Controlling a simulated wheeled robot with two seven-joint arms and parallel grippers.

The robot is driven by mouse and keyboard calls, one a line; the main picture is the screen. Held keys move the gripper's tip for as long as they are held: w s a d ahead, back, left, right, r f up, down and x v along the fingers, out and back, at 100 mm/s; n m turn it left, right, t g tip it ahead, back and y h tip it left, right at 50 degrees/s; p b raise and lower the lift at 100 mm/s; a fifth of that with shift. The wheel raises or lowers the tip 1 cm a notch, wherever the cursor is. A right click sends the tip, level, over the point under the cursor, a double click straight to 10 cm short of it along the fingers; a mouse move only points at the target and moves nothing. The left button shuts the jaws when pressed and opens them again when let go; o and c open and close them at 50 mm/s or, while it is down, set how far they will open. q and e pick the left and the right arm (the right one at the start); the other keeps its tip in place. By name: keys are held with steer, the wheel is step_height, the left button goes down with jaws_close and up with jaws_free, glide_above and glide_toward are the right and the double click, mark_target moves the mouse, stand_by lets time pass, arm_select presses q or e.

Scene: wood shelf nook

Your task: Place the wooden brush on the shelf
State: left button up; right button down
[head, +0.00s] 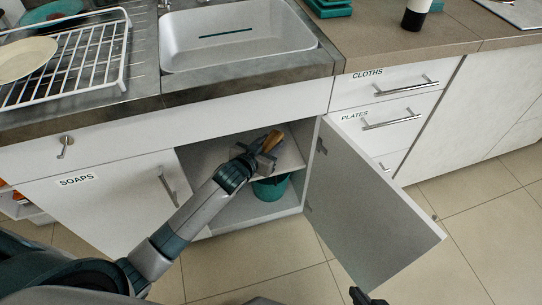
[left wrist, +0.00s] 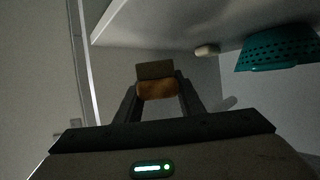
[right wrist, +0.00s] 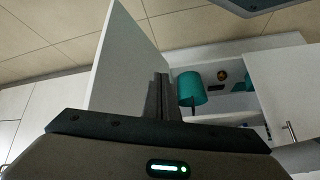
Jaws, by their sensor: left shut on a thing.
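The wooden brush (head: 271,140) is brown and is held at the tip of my left gripper (head: 258,154), inside the open cabinet under the sink. In the left wrist view the brush (left wrist: 158,89) sits between both fingertips, with a darker block part beyond the brown wood. The shelf (head: 290,157) is a pale board inside the cabinet, and the gripper and brush overlap it in the head view. I cannot tell whether the brush touches the shelf. My right gripper (right wrist: 161,98) is empty with its fingers together, outside the cabinet near the door.
The cabinet door (head: 365,205) stands open on the right. A teal container (head: 270,188) is low in the cabinet, partly hidden by the shelf; the left wrist view shows a teal perforated container (left wrist: 278,48) and a small pale object (left wrist: 207,50). The sink (head: 238,40) is above.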

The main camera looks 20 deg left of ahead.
arm_select(q)
steer(key=shift+f, duration=0.9)
arm_select(e)
steer(key=shift+w+a+r, duration=0.15)
steer(key=shift+a, duration=0.15)
arm_select(q)
steer(key=shift+f, duration=0.1)
steer(key=shift+f, duration=0.25)
step_height(320, 180, down, 2)
steer(key=shift+f+b, duration=0.1)
steer(key=shift+b, duration=0.4)
steer(key=shift+f, duration=0.45)
arm_select(e)
steer(key=shift+w+a+r+t+y, duration=0.2)
steer(key=shift+w+a+t+y, duration=0.2)
steer(key=shift+a+t, duration=0.1)
arm_select(q)
steer(key=o, duration=1.2)
steer(key=shift+f, duration=0.15)
arm_select(e)
steer(key=shift+a, duration=0.1)
